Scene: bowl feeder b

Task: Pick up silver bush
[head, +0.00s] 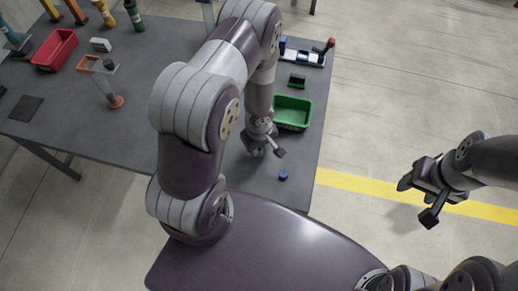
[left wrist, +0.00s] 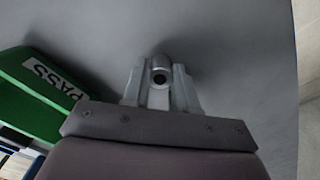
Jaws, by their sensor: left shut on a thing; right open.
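The silver bush (left wrist: 160,73) is a short grey metal cylinder with a dark hole in its end. In the left wrist view it sits between the two fingers of my left gripper (left wrist: 161,90), which is shut on it. In the head view my left gripper (head: 266,150) is low over the grey table, in front of the green bin. The bush cannot be made out there. Whether it touches the table is unclear. My right gripper (head: 418,203) is open and empty, off to the right beyond the table, above the floor.
The green bin (head: 293,127), labelled PASS in the left wrist view (left wrist: 42,90), stands just behind my left gripper. A small blue part (head: 283,175) lies near the front edge of the table (head: 130,140). A red bin (head: 54,49) and an orange-grey stand (head: 106,82) are at the left.

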